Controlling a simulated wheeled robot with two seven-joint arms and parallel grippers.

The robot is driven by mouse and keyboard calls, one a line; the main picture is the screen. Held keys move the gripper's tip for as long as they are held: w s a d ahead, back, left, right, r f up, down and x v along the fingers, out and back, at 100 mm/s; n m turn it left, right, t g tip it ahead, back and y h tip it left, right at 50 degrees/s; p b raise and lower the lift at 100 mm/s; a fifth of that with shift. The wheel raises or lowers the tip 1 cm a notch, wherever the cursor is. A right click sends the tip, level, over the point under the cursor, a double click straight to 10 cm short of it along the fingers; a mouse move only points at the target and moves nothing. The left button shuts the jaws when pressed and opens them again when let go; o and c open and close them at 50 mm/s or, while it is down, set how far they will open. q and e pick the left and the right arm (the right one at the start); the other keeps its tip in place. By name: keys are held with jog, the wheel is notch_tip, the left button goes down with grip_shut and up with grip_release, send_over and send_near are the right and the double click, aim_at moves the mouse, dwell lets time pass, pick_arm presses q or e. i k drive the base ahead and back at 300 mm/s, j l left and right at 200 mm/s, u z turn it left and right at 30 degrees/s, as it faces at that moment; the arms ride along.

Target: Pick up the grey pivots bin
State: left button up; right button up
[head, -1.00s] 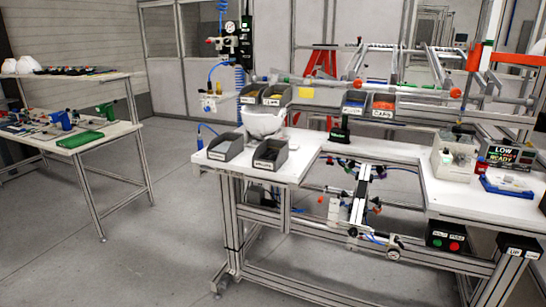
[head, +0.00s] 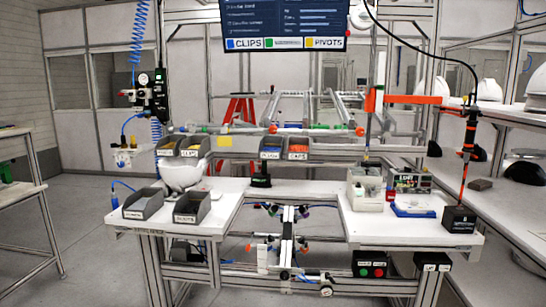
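Two grey bins with white labels stand on the left part of the white workbench: a left one (head: 141,204) and a right one (head: 192,207). Further grey bins sit on the rack behind: a left pair, at its left end (head: 167,146) and beside it (head: 194,147), and a middle pair, one with blue contents (head: 270,150) and one with orange contents (head: 298,151). The bin labels are too small to read surely, so I cannot tell which is the pivots bin. Neither of my grippers is in view.
A white helmet shell (head: 182,174) stands behind the front bins. A screen (head: 284,22) hangs above, with a yellow PIVOTS tag. A blue tray (head: 413,210) and a black box (head: 459,219) are on the bench's right. Open floor (head: 85,255) lies at left.

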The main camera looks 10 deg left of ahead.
aim_at(193, 207)
jog(key=i+j+z, duration=0.15)
jog(key=i+j, duration=0.4)
jog(key=i+j+z, duration=0.15)
jog(key=i+j, duration=0.35)
jog(key=j, duration=0.1)
